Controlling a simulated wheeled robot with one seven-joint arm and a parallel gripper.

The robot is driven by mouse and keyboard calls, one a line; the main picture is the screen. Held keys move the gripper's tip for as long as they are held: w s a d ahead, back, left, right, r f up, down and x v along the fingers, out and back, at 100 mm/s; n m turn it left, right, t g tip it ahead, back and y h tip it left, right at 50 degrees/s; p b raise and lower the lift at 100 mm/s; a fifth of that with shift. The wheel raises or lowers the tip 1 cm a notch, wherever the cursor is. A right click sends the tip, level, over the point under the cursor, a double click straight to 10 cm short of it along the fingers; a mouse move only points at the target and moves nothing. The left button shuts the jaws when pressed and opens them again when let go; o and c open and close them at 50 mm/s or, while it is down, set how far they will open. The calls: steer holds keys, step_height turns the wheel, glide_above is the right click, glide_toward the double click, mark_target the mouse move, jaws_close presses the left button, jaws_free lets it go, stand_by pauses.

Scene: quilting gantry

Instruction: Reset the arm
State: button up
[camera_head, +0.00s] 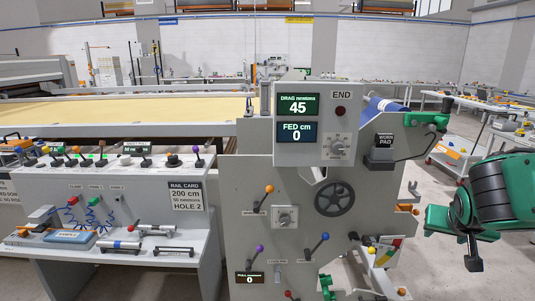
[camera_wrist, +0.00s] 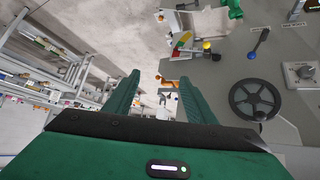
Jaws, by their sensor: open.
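My gripper (camera_wrist: 158,82) shows in the wrist view with its two green fingers spread apart and nothing between them. In the head view my green and dark grey arm (camera_head: 490,195) is at the right edge, in free air to the right of the grey machine (camera_head: 245,190). No object is held. In the wrist view the machine's side (camera_wrist: 225,80) lies to the right of the fingers, with a black handwheel (camera_wrist: 255,101) and a blue-knobbed lever (camera_wrist: 258,43). The fingers appear apart from it.
The machine's display box (camera_head: 340,123) reads drag 45 and fed 0. A grey console (camera_head: 120,195) with levers and tools stands at the left, before a long yellow bed (camera_head: 130,110). A white cart (camera_head: 455,155) and tables are behind my arm. The floor (camera_wrist: 95,25) beside the machine is clear.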

steer(key=s+a+f+g+y, duration=0.1)
steer(key=s+g+y, duration=0.1)
steer(key=s, duration=0.9)
steer(key=s+a+f+m+g+y, duration=0.1)
steer(key=s+g, duration=0.4)
steer(key=s, duration=0.7)
steer(key=shift+s+a+f+y, duration=0.25)
steer(key=shift+a+y, duration=0.3)
steer(key=shift+y, duration=0.35)
steer(key=shift+w+f, duration=0.2)
steer(key=shift+w, duration=0.4)
